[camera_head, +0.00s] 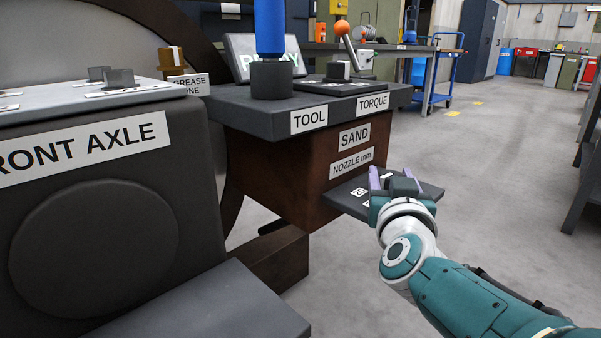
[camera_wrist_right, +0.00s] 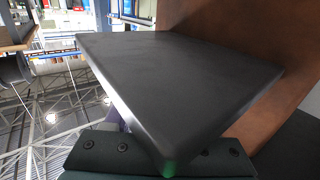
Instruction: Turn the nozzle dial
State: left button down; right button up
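The nozzle panel is a dark plate (camera_head: 350,196) that juts from the lower right of the brown box, under the "NOZZLE mm" label (camera_head: 352,163). White markings show on the plate. My right gripper (camera_head: 393,177) is at its right end, with two purple fingertips apart. A dark block (camera_head: 403,186), which may be the dial, shows by the fingers; the hand partly hides it, and contact is unclear. In the right wrist view a dark slab (camera_wrist_right: 180,80), likely this plate, fills the middle; neither fingers nor dial can be made out. My left gripper is not in view.
Above the plate, a "SAND" label (camera_head: 354,136) marks the box. A grey console (camera_head: 262,115) carries a blue-handled tool (camera_head: 270,30) and an orange-knobbed lever (camera_head: 343,30). The front axle unit (camera_head: 95,215) fills the left.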

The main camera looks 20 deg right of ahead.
jog(key=o, duration=0.3)
jog(key=shift+o, duration=0.2)
jog(key=shift+s+a, duration=0.1)
jog(key=shift+s, duration=0.1)
jog(key=p+v, duration=0.5)
jog(key=v, duration=0.3)
jog(key=shift+s+a, duration=0.25)
jog(key=shift+s, duration=0.05)
jog(key=shift+s+a, duration=0.2)
jog(key=shift+s, duration=0.15)
